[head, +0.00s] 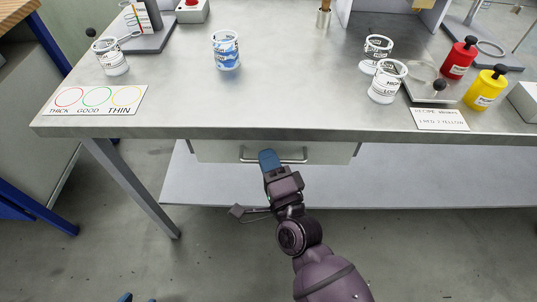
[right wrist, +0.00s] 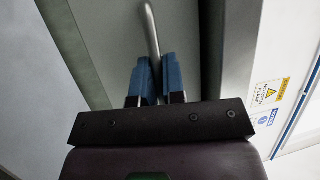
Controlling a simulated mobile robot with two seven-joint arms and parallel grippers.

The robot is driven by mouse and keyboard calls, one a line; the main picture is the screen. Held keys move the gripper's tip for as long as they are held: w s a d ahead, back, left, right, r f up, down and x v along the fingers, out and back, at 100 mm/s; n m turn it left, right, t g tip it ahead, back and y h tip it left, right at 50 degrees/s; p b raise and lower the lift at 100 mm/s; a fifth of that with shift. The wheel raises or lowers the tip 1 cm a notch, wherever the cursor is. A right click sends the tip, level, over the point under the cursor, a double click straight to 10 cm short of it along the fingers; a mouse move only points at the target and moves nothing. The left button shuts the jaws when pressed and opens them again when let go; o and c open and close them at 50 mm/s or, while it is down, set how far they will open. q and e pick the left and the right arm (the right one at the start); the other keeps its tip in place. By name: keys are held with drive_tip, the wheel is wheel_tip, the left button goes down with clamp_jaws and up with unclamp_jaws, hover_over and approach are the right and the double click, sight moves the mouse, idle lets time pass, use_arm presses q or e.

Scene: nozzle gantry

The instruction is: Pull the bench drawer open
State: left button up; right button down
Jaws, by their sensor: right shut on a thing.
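The bench drawer (head: 215,152) is a grey front under the near edge of the bench top, and it looks shut. Its metal bar handle (head: 294,160) runs across the middle of the front. My right gripper (head: 268,160) is at the left part of the handle, with its blue fingers shut on the bar. In the right wrist view the handle (right wrist: 149,28) runs down between the two fingers (right wrist: 158,78), which hide its lower end. Only two blue fingertips of my left gripper (head: 138,298) show at the bottom edge of the head view, apart with nothing between them.
The bench top (head: 290,100) carries a blue-marked cup (head: 226,50), white cups (head: 387,82), a red bottle (head: 460,58), a yellow bottle (head: 486,90) and a THICK/GOOD/THIN card (head: 97,100). A lower shelf (head: 430,178) lies under the bench. The floor in front is clear.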

use_arm(q)
drive_tip(key=p, duration=0.2)
drive_tip(key=s+r+p, duration=0.1)
drive_tip(key=shift+a+r+n+p, duration=0.15)
drive_tip(key=shift+a+n+p, duration=0.1)
drive_tip(key=shift+n+p, duration=0.15)
use_arm(e)
drive_tip(key=s, duration=2.7)
use_arm(q)
drive_tip(key=shift+w, duration=0.15)
use_arm(e)
drive_tip(key=c, duration=1.2)
unclamp_jaws()
drive_tip(key=shift+c, duration=0.2)
use_arm(q)
drive_tip(key=shift+w+r, duration=0.1)
drive_tip(key=shift+w, duration=0.05)
use_arm(e)
drive_tip(key=shift+s, duration=0.1)
